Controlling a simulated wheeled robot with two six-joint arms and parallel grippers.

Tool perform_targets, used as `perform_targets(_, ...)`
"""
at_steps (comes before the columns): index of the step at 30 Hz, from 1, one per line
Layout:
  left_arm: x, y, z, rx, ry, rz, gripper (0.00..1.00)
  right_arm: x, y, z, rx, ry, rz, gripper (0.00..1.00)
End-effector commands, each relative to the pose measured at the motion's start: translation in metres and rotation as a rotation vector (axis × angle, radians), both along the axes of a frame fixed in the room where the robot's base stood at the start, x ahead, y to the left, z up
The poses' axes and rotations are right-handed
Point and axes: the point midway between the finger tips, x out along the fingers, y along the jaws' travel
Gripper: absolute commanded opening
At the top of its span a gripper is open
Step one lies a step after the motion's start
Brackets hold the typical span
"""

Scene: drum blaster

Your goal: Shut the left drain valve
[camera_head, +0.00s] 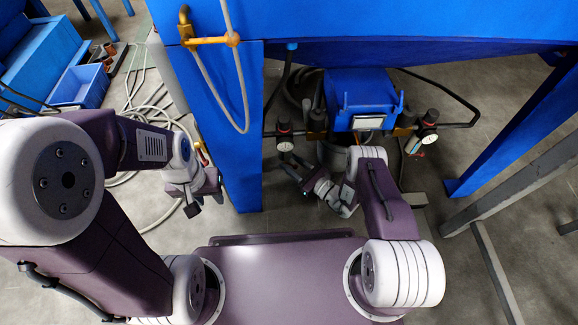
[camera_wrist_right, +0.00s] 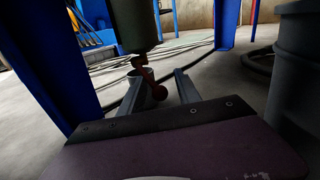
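In the right wrist view a small reddish-brown drain valve (camera_wrist_right: 146,76) hangs below a dark grey bowl (camera_wrist_right: 136,25). Its rounded lower end shows between the two fingers of my right gripper (camera_wrist_right: 159,80). The fingers stand apart, with visible gaps around the valve; I cannot tell if either touches it.
A blue post (camera_head: 232,150) stands between my two grippers. A blue box (camera_head: 361,100) and a right gauge (camera_head: 429,124) sit along the pipe. Hoses (camera_head: 150,115) lie on the floor at left. A grey barrel (camera_wrist_right: 299,85) stands close on the right in the wrist view.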

Motion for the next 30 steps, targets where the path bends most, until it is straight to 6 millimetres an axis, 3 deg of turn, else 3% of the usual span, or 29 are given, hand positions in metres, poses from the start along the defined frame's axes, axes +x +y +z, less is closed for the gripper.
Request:
perform_targets(2, 0.0, 0.0, -0.008, 0.0, 0.0, 0.0, 0.36, 0.005, 0.006, -0.002, -0.001, -0.002, 0.001, 0.39)
perform_targets(11, 0.0, 0.0, -0.007, 0.0, 0.0, 0.0, 0.36, 0.008, 0.008, 0.001, 0.0, 0.0, 0.0, 0.39)
perform_targets(15, 0.0, 0.0, -0.007, 0.0, 0.0, 0.0, 0.36, 0.008, 0.008, 0.001, 0.0, 0.0, -0.001, 0.01)
perform_targets(23, 0.0, 0.0, -0.003, 0.0, 0.0, 0.0, 0.36, 0.008, 0.007, 0.003, -0.011, -0.001, -0.001, 0.0)
perform_targets(30, 0.0, 0.0, 0.024, 0.0, 0.0, 0.0, 0.36, 0.008, 0.003, 0.01, -0.11, 0.001, -0.003, 0.0)
